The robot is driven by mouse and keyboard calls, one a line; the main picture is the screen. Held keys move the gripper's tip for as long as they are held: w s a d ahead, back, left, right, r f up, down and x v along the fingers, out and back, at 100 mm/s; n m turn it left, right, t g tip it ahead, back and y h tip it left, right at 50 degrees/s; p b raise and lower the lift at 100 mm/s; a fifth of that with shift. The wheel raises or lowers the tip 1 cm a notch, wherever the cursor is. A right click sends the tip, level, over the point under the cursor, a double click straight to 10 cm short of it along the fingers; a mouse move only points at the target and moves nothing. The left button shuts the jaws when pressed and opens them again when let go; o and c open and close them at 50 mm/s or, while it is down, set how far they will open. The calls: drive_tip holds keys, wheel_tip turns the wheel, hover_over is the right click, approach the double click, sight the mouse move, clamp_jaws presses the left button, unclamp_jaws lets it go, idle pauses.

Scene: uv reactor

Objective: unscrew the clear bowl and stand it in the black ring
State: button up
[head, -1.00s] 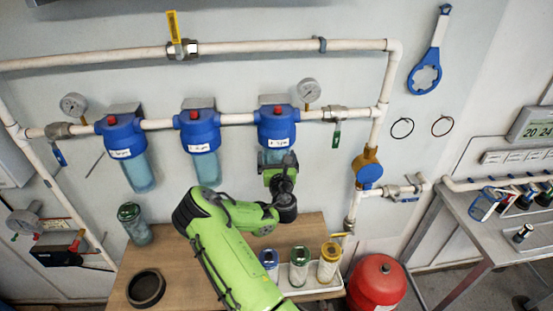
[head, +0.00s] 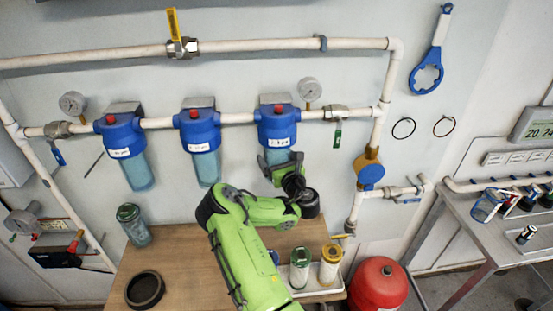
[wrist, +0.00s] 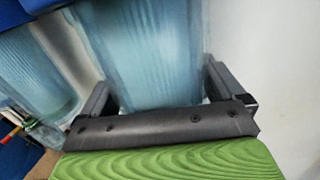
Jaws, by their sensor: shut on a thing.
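The clear, bluish bowl (head: 277,157) hangs under the rightmost blue filter head (head: 278,125), its top meeting the head. My gripper (head: 283,170) is shut on this bowl from the front right and hides its lower part. In the wrist view the bowl (wrist: 145,50) stands between the two dark fingers of my gripper (wrist: 160,95). The black ring (head: 145,305) lies flat and empty on the wooden table at the front left.
Two more filter housings (head: 121,135) (head: 199,130) hang to the left on the white pipe. On the wooden table (head: 190,255) stand a green-capped jar (head: 134,228) and a white tray (head: 325,291) with cartridges. A red tank (head: 377,287) is at the right.

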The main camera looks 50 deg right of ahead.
drive_tip(key=c, duration=0.8)
drive_tip(key=m+g+h, duration=0.1)
drive_tip(key=h, duration=0.1)
drive_tip(key=shift+r+m+h+p, duration=0.15)
drive_tip(key=shift+m+h+p, duration=0.15)
drive_tip(key=shift+m+p, duration=0.1)
drive_tip(key=shift+m+g+h+p, duration=0.5)
drive_tip(key=shift+m+g+h, duration=0.1)
drive_tip(key=shift+g+h, duration=0.1)
drive_tip(key=shift+d+h, duration=0.1)
drive_tip(key=shift+h, duration=0.2)
drive_tip(key=shift+m+g, duration=0.3)
